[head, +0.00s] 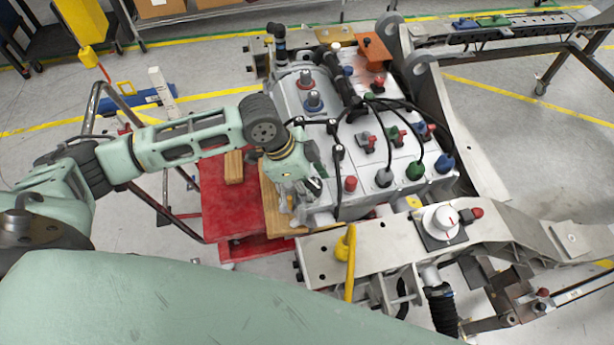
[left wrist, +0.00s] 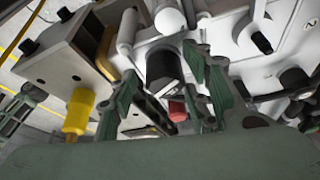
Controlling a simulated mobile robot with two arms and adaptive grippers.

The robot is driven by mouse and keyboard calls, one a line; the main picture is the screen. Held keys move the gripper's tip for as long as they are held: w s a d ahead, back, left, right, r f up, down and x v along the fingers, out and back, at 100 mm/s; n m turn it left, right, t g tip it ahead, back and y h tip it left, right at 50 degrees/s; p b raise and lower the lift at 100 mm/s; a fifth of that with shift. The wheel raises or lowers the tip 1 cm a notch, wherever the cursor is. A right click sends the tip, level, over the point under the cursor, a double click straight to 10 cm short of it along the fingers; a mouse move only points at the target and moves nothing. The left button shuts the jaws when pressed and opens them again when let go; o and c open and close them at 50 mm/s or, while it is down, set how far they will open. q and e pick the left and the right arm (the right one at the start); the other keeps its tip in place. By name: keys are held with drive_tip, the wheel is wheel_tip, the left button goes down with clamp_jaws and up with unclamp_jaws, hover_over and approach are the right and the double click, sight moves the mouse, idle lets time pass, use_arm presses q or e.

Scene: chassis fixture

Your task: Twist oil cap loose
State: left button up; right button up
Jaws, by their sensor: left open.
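The pale grey engine block (head: 345,150) stands on the fixture in the middle of the head view, with several coloured caps on top. My left gripper (head: 300,197) is low against the block's near left side, pointing down, its fingers small and partly hidden. In the left wrist view my left gripper (left wrist: 165,85) is open. A black round cap-like part (left wrist: 163,64) lies between or just beyond its fingers, with a small red part (left wrist: 177,109) below it. No label shows which part is the oil cap, and contact cannot be told. My right gripper is not in view.
A red cart top (head: 222,190) with wooden blocks lies left of and below the block. Black cables loop over the block's top. A yellow hook (head: 346,250) and a white dial (head: 440,221) are on the front metal beam. Floor is open at far right.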

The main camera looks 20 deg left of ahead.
use_arm(q)
drive_tip(key=shift+s, duration=0.1)
drive_tip(key=c, duration=0.9)
drive_tip(key=o, duration=0.4)
clamp_jaws()
drive_tip(key=shift+s+n+p, duration=0.1)
drive_tip(key=shift+n+p, duration=0.2)
drive_tip(key=shift+p, duration=0.2)
drive_tip(key=shift+s+d+n+t+p, duration=0.15)
drive_tip(key=shift+n+t+p, duration=0.25)
drive_tip(key=shift+n+p, duration=0.8)
drive_tip(key=shift+n+y+p, duration=0.3)
drive_tip(key=shift+p, duration=0.15)
drive_tip(key=shift+f, duration=0.1)
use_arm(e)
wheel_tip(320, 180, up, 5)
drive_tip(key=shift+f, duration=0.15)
